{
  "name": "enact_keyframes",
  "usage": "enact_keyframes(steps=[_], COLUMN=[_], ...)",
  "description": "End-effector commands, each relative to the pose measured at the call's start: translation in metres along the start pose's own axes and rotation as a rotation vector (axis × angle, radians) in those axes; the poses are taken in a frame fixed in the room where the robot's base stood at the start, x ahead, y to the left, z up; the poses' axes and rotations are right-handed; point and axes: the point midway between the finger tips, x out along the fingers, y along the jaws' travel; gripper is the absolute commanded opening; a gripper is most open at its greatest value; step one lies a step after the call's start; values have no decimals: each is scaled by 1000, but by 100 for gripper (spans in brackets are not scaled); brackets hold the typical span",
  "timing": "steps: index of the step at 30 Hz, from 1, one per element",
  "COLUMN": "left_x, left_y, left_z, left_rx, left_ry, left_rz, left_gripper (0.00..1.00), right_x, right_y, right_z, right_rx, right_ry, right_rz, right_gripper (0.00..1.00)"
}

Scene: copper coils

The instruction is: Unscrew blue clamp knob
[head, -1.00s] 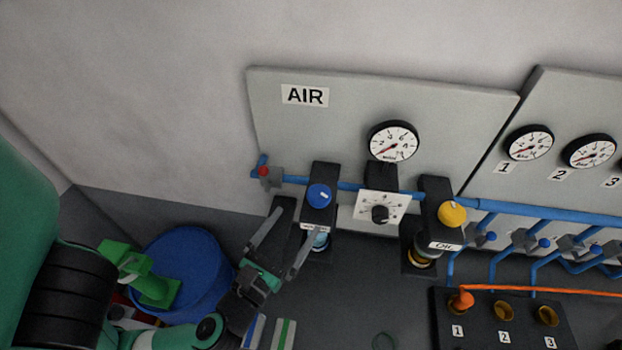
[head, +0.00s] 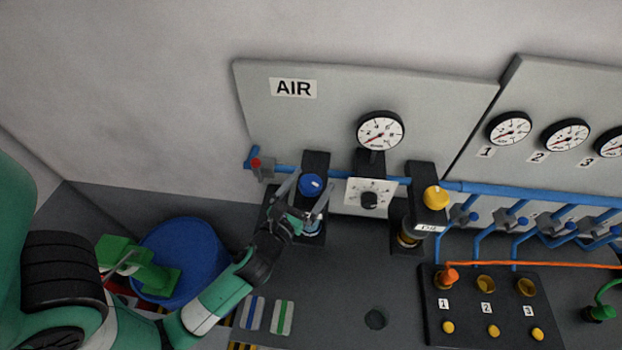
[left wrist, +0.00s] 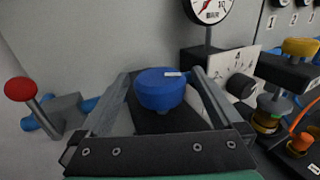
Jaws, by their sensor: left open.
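The blue clamp knob (head: 311,185) sits on top of a black block on the blue air pipe, below the AIR label. In the left wrist view the blue knob (left wrist: 160,89) is round with a small white mark on top, and it lies between the two spread fingers. My left gripper (head: 305,196) is open around the knob, one finger on each side. My right gripper is not in view.
A red-handled valve (head: 256,163) is left of the knob. A white dial plate (head: 356,197) and a yellow knob (head: 435,197) are to the right. A pressure gauge (head: 380,131) is above. A blue bin (head: 205,262) stands left. The floor in front of the dial is mostly clear.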

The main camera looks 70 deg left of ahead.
Motion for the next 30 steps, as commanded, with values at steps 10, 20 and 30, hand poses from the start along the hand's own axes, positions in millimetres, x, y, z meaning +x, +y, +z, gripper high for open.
enact_keyframes(steps=[10, 20, 30], left_x=[5, 5, 5], left_y=[0, 0, 0], left_z=[0, 0, -1], left_rx=[0, 0, 1], left_ry=[0, 0, 1], left_rz=[-1, 0, 17], left_gripper=[96, 37, 16], right_x=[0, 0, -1], right_y=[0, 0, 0], right_z=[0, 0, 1], right_rx=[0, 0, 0], right_ry=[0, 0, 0], right_rz=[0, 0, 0], right_gripper=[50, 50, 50])
